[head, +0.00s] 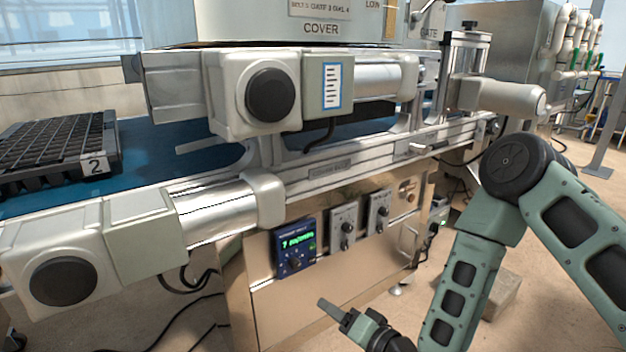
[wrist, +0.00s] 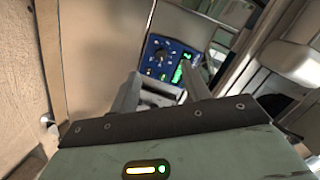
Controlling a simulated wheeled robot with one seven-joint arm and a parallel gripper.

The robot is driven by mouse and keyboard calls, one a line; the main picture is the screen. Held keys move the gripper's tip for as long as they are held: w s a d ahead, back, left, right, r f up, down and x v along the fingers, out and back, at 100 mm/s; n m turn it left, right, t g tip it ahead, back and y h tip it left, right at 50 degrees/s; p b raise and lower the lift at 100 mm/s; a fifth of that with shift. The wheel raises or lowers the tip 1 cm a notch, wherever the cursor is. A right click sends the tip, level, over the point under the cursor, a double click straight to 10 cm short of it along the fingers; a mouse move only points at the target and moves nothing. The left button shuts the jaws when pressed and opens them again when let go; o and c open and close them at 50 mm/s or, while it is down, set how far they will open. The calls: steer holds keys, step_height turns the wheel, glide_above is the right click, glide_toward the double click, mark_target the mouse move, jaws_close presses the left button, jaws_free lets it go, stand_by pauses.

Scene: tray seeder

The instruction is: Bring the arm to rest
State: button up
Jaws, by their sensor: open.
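My arm, green with black joints, comes in at the right of the head view and bends down at its elbow. My gripper (head: 338,312) hangs low in front of the machine's metal side panel (head: 345,275), at the bottom of the head view. In the wrist view my gripper (wrist: 160,72) has its two fingers spread with nothing between them. Beyond the fingers is a blue control box (wrist: 170,62) with a green display; it appears apart from the fingers. The same blue control box (head: 295,246) shows in the head view, above and left of my gripper.
The seeder's conveyor (head: 150,150) carries a black cell tray (head: 98,166) marked 2 at the left. Two grey boxes with knobs (head: 360,222) sit beside the blue box. A motor housing (head: 60,280) juts out at lower left. Cables lie on the floor; open floor is at the right.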

steer(key=s+d+r+n+g+h+p, duration=0.1)
steer(key=s+d+r+n+g+h, duration=0.25)
steer(key=s+r, duration=0.35)
steer(key=s+d+r+n+g+h, duration=0.2)
steer(key=s+r+n+g+h, duration=0.25)
steer(key=s, duration=0.45)
steer(key=s+d+r+n+g+h+p, duration=0.1)
steer(key=s+d+r+n+g+h, duration=0.2)
steer(key=s+r, duration=0.5)
step_height(320, 180, up, 30)
steer(key=g+y+p, duration=0.1)
steer(key=p, duration=2.9)
steer(key=shift+s, duration=0.25)
steer(key=shift+f, duration=0.15)
steer(key=shift+c, duration=1.2)
steer(key=shift+d, duration=0.1)
